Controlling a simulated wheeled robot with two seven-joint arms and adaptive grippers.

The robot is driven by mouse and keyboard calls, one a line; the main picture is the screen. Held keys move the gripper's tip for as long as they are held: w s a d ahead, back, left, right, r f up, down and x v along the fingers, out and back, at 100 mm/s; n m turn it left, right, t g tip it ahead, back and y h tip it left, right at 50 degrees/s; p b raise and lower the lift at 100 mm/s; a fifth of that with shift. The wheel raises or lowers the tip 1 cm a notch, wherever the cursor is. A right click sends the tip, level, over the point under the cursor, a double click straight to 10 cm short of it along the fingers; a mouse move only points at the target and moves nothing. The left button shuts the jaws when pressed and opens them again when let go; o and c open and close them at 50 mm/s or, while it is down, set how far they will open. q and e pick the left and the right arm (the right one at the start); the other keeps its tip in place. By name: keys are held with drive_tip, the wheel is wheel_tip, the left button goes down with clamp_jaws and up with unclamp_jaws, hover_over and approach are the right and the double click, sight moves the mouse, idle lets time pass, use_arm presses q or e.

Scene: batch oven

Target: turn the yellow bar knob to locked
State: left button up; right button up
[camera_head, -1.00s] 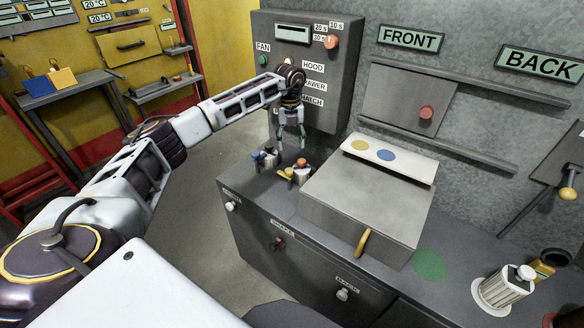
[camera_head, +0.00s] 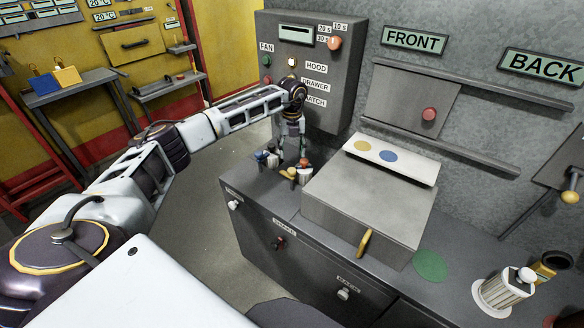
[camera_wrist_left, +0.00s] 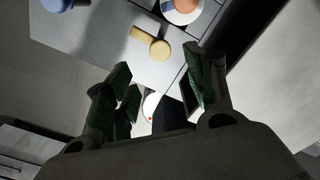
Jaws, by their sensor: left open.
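My left gripper (camera_head: 292,152) points down over the knob group, a little behind and above the yellow knob. In the left wrist view its fingers (camera_wrist_left: 160,78) are apart with nothing between them. No locked mark can be read. My right gripper is out of view.
An orange-topped knob (camera_head: 304,162) and a blue knob (camera_head: 262,157) stand close beside the yellow one. The metal oven box (camera_head: 365,210) rises just to the right. The control panel (camera_head: 310,75) is on the wall behind my wrist.

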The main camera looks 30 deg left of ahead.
sight(292, 170)
use_arm(q)
drive_tip(key=shift+f+p, duration=0.7)
drive_tip(key=shift+f, duration=4.05)
drive_tip(key=c, duration=1)
